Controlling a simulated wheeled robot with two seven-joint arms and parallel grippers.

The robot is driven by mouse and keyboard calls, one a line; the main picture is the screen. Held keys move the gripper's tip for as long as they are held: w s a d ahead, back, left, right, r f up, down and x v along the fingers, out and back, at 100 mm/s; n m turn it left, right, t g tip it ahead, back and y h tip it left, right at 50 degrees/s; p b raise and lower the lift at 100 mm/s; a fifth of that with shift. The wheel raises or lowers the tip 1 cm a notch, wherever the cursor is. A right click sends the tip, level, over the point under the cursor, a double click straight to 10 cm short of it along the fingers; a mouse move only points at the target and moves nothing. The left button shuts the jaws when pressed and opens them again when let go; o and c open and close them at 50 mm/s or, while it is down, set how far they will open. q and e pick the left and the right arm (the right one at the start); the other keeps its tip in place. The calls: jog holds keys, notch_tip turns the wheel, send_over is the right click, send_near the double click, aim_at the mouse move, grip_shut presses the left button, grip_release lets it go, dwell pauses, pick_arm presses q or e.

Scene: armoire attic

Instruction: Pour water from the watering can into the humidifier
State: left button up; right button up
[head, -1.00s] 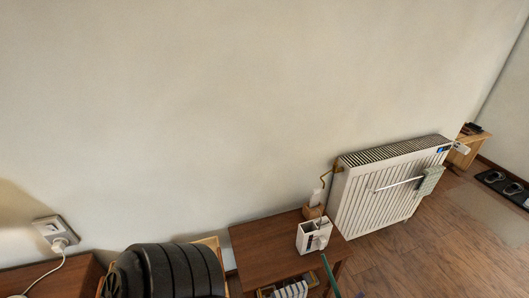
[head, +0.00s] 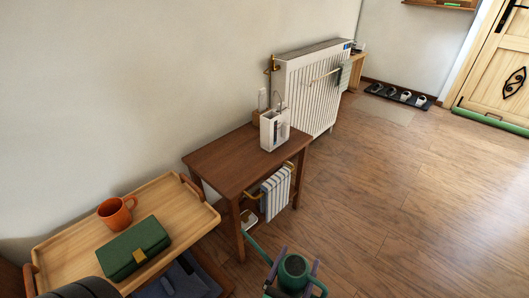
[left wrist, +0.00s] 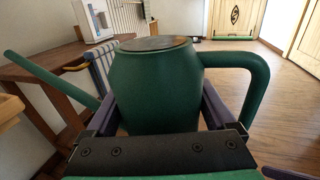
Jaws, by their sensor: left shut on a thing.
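The green watering can (head: 293,271) is at the bottom of the head view, in front of the brown side table (head: 217,160). My left gripper (head: 297,262) is shut on its body, with purple fingers on both sides. In the left wrist view the can (left wrist: 156,90) looks upright, its spout (left wrist: 45,75) pointing left and its handle (left wrist: 262,75) right. Its inside cannot be made out. The white humidifier (head: 269,132) stands on the far right part of the table, apart from the can; it also shows in the left wrist view (left wrist: 93,20). My right gripper is not in view.
A wooden tray (head: 70,243) with an orange mug (head: 116,212) and a green case (head: 134,248) is at the left. Striped cloth (head: 275,193) hangs at the table's side. A radiator (head: 312,90) stands behind. Floor to the right is clear.

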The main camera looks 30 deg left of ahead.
pick_arm(q)
notch_tip(320, 180, down, 5)
jog(key=b, duration=0.3)
jog(key=shift+r, duration=0.2)
jog(key=shift+r+p, duration=0.35)
jog(key=shift+r, duration=0.05)
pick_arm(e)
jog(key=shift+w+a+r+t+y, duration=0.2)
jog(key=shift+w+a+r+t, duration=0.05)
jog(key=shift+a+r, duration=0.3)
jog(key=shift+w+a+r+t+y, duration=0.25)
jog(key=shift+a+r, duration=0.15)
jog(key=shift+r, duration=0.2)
